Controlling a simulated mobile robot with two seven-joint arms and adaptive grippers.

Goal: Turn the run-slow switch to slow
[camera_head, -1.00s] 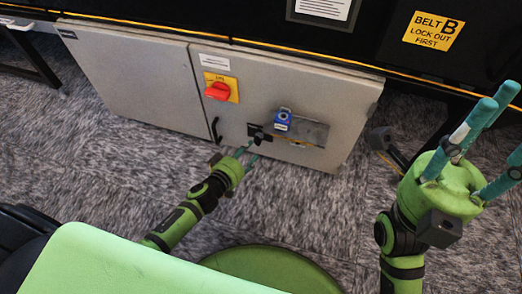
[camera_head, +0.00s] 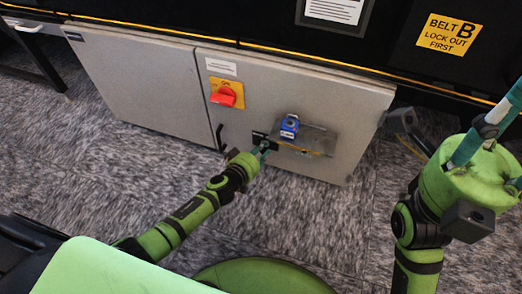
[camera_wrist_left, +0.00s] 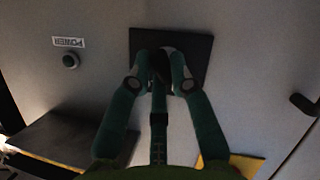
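The switch sits on a small black plate (camera_head: 259,137) low on the grey cabinet door, and the plate also shows in the left wrist view (camera_wrist_left: 195,52). My left gripper (camera_head: 265,149) is at this plate. In the left wrist view its teal fingers (camera_wrist_left: 163,62) bend inward and close around the dark switch knob (camera_wrist_left: 160,66). The fingers hide most of the knob, so its angle and any run or slow marks cannot be read. My right gripper (camera_head: 494,135) is raised at the right edge, its fingers spread and empty.
A red rotary handle (camera_head: 227,97) on a yellow plate is above the switch. A blue device (camera_head: 289,126) stands on a metal shelf (camera_head: 318,138) to its right. A black door handle (camera_head: 220,137) is to its left. A POWER label (camera_wrist_left: 68,42) is near a round button (camera_wrist_left: 70,61).

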